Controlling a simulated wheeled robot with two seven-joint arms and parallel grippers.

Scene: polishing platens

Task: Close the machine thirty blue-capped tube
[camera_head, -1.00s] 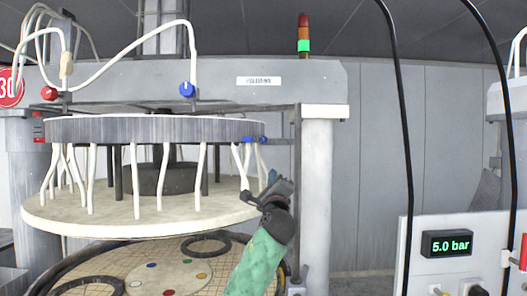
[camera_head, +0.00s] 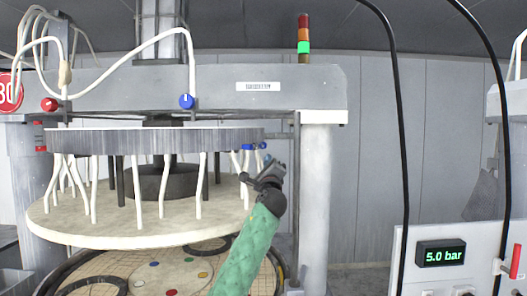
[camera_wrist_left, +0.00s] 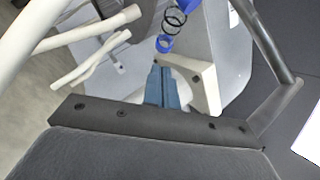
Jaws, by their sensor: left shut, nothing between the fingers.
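The machine with the red 30 sign (camera_head: 9,92) fills the left of the head view. Small blue fittings (camera_head: 248,147) sit at the right edge of its grey upper disc, and one shows as a blue cap with dark rings in the left wrist view (camera_wrist_left: 165,43). A blue knob (camera_head: 187,101) hangs on a white hose from the beam, and a red knob (camera_head: 49,104) is at its left. My left gripper (camera_head: 275,164) is just below and right of the blue fittings. Its blue-grey fingers (camera_wrist_left: 160,84) are shut and empty, pointing toward the blue cap, apparently short of it. My right gripper is out of view.
White tubes (camera_head: 162,190) hang between the upper disc and the cream platen (camera_head: 130,232). A pale column (camera_head: 317,200) stands right of my gripper. Black cables (camera_head: 403,150) hang at the right, near a panel reading 5.0 bar (camera_head: 441,253).

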